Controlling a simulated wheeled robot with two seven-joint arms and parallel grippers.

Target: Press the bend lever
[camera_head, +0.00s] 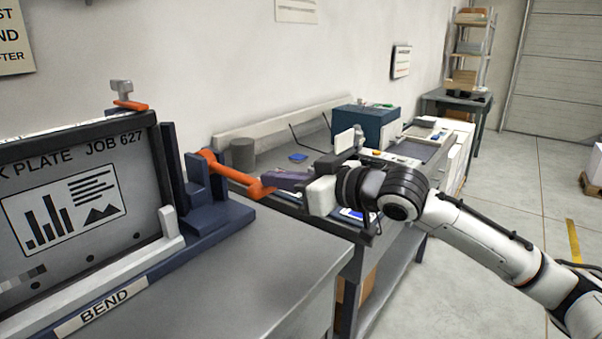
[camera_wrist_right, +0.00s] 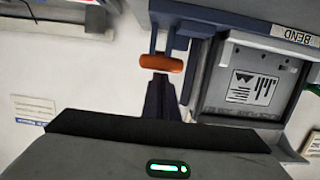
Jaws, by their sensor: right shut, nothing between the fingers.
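The bend lever (camera_head: 230,173) is an orange arm on the dark blue bending unit (camera_head: 215,215), sloping down to the right from its pivot to its handle end. In the right wrist view its orange grip (camera_wrist_right: 162,63) lies across, just past my fingertips. My right gripper (camera_head: 272,181) is shut and empty, its dark fingers pointing left at the lever's end; whether they touch it I cannot tell. In the right wrist view the shut fingers (camera_wrist_right: 160,82) show at centre. A grey printed plate (camera_head: 75,205) stands in the unit above the BEND label (camera_head: 103,303). My left gripper is not in view.
The grey bench top (camera_head: 240,275) is bare in front of the unit. Behind my right gripper, another bench holds a teal box (camera_head: 365,125), a grey cylinder (camera_head: 243,154) and a small blue item (camera_head: 298,157). Open floor lies to the right.

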